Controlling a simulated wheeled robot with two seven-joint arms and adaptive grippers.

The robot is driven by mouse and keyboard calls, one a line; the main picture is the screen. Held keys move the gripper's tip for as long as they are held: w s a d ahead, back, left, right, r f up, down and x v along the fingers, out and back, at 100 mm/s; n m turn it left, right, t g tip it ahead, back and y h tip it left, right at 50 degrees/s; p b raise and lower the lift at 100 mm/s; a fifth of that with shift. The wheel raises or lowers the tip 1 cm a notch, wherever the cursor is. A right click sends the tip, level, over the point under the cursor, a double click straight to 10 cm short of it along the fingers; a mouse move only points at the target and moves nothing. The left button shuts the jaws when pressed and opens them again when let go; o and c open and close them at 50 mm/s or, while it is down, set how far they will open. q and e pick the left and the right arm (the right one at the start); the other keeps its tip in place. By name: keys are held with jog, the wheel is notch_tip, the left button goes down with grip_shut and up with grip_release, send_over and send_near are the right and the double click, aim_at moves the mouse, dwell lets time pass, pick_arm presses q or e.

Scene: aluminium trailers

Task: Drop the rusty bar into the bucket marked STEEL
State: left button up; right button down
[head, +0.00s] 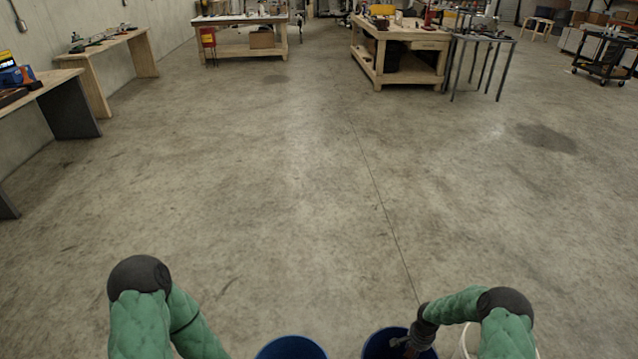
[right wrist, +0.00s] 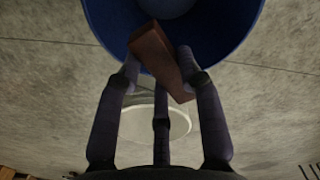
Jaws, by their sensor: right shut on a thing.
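The rusty brown bar (right wrist: 158,52) is held between the dark fingers of my right gripper (right wrist: 160,70), lying slanted across them in the right wrist view. In that view a blue bucket (right wrist: 225,45) lies beyond the bar, which overlaps its opening. In the head view my right gripper (head: 412,345) is over the right-hand blue bucket (head: 375,346) at the bottom edge. A second blue bucket (head: 290,347) stands to its left. No STEEL marking can be read on any bucket. My left gripper is out of view; only its arm shows.
A white bucket (head: 467,341) is partly hidden behind my right arm, and a pale round rim (right wrist: 150,125) shows below the fingers in the right wrist view. Workbenches (head: 400,35) and a black cart (head: 605,60) stand far off. The concrete floor between is clear.

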notch_tip(320, 180, down, 5)
jog(key=b, duration=0.2)
jog(key=shift+f+b, duration=0.1)
jog(key=shift+b, duration=0.25)
jog(key=c, duration=0.7)
grip_release()
notch_tip(320, 180, up, 12)
jog(key=shift+r, duration=0.1)
